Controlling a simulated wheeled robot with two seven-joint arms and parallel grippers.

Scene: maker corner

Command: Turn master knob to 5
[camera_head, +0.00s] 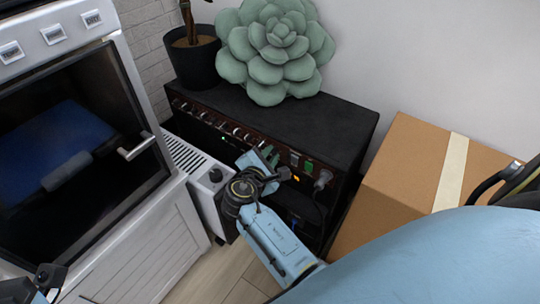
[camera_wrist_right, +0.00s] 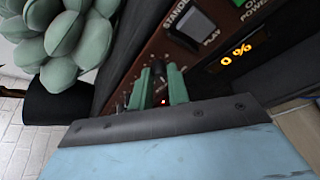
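The black amplifier (camera_head: 290,118) stands by the wall with a row of knobs (camera_head: 238,131) along its brown front panel. My right gripper (camera_head: 262,158) is at the right part of this row. In the right wrist view its two green fingers (camera_wrist_right: 161,85) stand on either side of a dark knob (camera_wrist_right: 158,68), with little or no gap. The knob's label and pointer are not readable.
A green succulent-shaped cushion (camera_head: 277,50) and a dark plant pot (camera_head: 193,58) are on the amplifier. A white heater (camera_head: 196,170) stands left of it, beside a white oven (camera_head: 120,200). A cardboard box (camera_head: 405,180) is close on the right. A plug (camera_head: 322,179) sticks out of the panel.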

